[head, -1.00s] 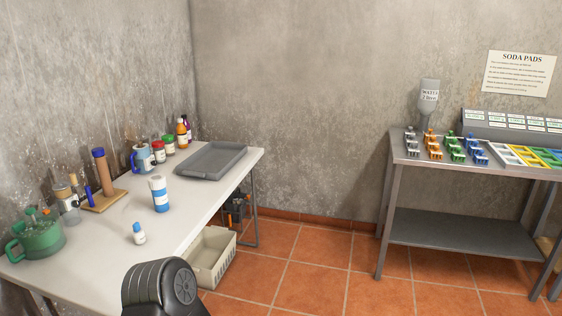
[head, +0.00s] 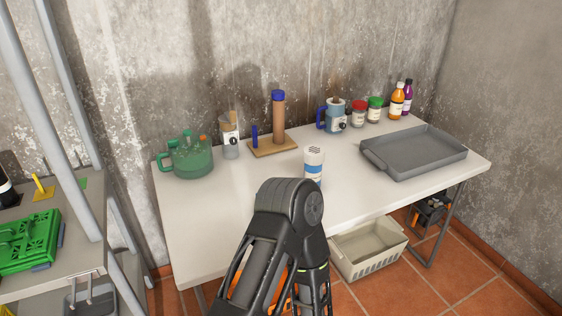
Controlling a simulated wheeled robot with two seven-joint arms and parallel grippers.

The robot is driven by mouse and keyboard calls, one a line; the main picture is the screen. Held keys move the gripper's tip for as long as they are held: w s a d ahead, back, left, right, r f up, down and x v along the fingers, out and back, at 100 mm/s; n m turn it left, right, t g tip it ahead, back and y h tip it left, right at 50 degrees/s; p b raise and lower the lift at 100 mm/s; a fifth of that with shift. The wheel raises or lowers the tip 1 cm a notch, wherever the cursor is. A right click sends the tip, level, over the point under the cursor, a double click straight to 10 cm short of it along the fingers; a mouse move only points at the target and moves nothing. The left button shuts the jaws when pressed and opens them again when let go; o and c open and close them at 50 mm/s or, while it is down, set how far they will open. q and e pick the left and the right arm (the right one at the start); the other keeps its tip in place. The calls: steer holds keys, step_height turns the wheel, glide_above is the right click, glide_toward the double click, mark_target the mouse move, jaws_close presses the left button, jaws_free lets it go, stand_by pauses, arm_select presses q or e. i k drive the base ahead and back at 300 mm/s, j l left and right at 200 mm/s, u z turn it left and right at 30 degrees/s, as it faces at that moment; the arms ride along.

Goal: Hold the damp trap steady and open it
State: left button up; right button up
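A white canister with a blue band and slots in its top (head: 314,163) stands upright on the white table, near its middle. It looks like the damp trap, and its lid appears to be on. My dark arm rises from the bottom of the head view in front of the table and covers the canister's lower edge. Only arm links show; neither gripper's fingers are in view. Nothing is seen touching the canister.
On the white table (head: 215,235) stand a green pot (head: 190,158), a wooden stand (head: 273,148), a blue-handled mug (head: 336,118), several jars and bottles, and a grey tray (head: 415,155). A beige crate (head: 368,250) sits below. Metal shelving (head: 60,262) is at left.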

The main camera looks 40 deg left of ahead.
mark_target(314, 173)
steer(key=i+l+u, duration=0.15)
steer(key=i+u, duration=0.15)
steer(key=u, duration=0.2)
steer(key=i+l+u, duration=0.2)
steer(key=u, duration=0.3)
steer(key=i+l+u, duration=0.3)
steer(key=u, duration=0.2)
steer(key=i+l+u, duration=0.1)
steer(key=l+u, duration=0.4)
steer(key=i+l+u, duration=0.1)
steer(key=l+u, duration=0.7)
steer(key=l, duration=0.3)
steer(key=i, duration=0.05)
